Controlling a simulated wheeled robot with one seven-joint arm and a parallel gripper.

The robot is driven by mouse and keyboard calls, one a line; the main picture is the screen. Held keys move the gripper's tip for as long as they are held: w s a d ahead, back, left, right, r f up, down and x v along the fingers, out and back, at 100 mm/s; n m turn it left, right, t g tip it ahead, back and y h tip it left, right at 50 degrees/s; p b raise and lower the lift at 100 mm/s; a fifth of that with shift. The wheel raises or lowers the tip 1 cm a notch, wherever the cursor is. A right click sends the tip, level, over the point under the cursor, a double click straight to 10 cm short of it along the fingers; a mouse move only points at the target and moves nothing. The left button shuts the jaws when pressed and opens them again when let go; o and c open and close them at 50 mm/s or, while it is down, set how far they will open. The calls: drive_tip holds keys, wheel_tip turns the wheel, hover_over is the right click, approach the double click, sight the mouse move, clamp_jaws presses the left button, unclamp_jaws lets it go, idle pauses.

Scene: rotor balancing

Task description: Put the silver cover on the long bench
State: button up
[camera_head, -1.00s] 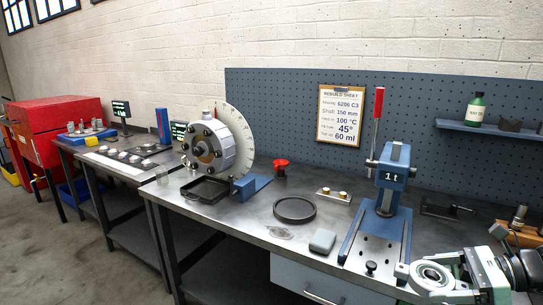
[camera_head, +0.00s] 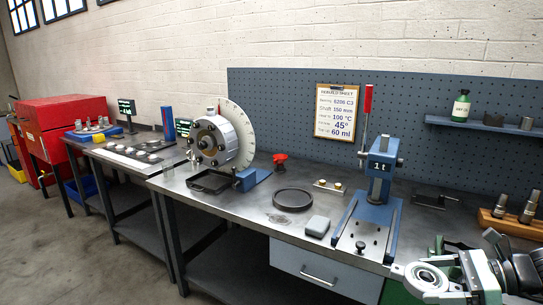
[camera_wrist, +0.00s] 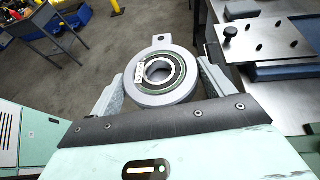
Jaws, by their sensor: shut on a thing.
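My gripper (camera_wrist: 165,76) is shut on the silver cover (camera_wrist: 166,99), a round grey ring with a small holed lug on its far edge. A dark-sealed bearing (camera_wrist: 164,72) sits in the cover's middle. The fingers grip the cover from both sides. In the head view the cover (camera_head: 412,284) shows at the lower right, in front of the long bench's front edge and right of its drawer. The long bench (camera_head: 240,216) has a grey metal top. In the wrist view the floor shows beyond the cover, with the bench to the right.
A blue arbor press (camera_head: 380,185) stands on the bench near the cover.

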drive_tip(key=w+a+f+m+t+h, duration=0.1)
drive_tip(key=w+a+f, duration=0.4)
drive_tip(key=f, duration=0.6)
drive_tip(key=shift+w+f+m+t, duration=0.3)
drive_tip(key=shift+w, duration=1)
drive_tip(key=shift+a, duration=0.1)
